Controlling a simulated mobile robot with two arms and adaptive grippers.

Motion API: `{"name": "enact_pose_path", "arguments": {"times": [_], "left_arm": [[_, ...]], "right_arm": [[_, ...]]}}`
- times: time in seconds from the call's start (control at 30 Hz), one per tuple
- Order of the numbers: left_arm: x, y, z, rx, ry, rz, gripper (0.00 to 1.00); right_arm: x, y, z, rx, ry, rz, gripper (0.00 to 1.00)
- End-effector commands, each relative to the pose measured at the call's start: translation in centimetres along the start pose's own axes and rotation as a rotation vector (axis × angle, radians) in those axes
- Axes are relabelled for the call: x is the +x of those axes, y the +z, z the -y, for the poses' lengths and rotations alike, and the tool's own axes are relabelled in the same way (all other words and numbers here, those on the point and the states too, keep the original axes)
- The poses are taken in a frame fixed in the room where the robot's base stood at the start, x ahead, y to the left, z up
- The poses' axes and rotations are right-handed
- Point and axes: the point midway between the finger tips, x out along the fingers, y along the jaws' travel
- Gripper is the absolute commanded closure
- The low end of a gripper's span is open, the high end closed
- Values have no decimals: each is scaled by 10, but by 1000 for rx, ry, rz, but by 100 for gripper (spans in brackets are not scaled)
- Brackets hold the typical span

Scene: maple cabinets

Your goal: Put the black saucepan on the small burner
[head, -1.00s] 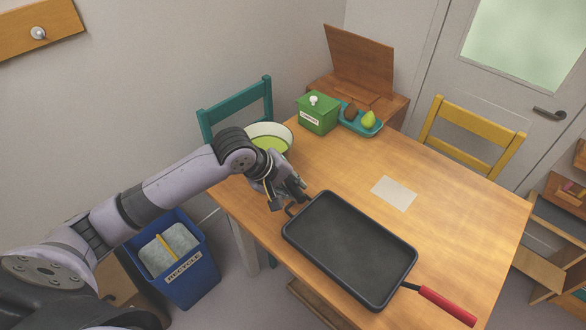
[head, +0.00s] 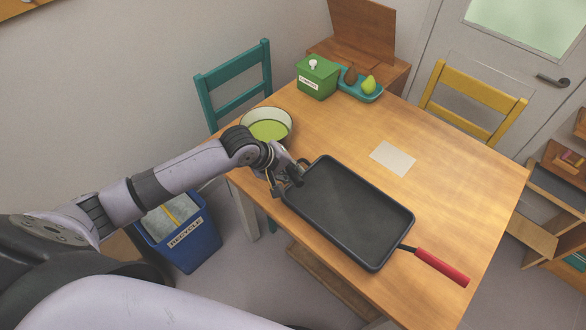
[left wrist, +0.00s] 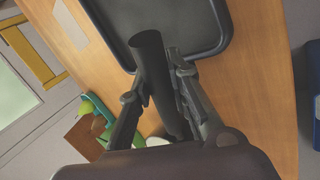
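A black rectangular pan (head: 350,215) with raised rims lies flat on the wooden table, its red handle (head: 440,266) pointing to the lower right. No round saucepan and no burner show in these frames. My left gripper (head: 290,182) is at the pan's left end, by its rim. In the left wrist view, the two fingers of this gripper (left wrist: 155,84) stand on either side of a dark cylindrical piece (left wrist: 157,75), in front of the pan's rim (left wrist: 209,50). What that piece belongs to, and whether the fingers press on it, I cannot tell. My right gripper is not in view.
On the table (head: 455,215) stand a bowl (head: 266,126), a green box (head: 317,77) and a teal tray (head: 360,88) with fruit; a paper (head: 393,158) lies behind the pan. A teal chair (head: 235,80), a yellow chair (head: 472,100) and a recycle bin (head: 188,240) surround it.

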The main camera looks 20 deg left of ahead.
Motion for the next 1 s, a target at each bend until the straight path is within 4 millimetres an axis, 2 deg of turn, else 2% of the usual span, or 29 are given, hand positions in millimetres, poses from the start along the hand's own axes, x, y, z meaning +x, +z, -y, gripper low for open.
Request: {"name": "enact_pose_path", "arguments": {"times": [0.3,0.67,0.77,1.0], "left_arm": [[1,2,2,-5,-6,7,62],[-4,2,2,-3,-4,5,62],[-16,1,2,-2,-4,4,62],[-66,1,2,0,-6,4,62]], "right_arm": [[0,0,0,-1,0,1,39],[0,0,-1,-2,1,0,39],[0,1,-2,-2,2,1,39],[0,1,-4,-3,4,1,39]]}}
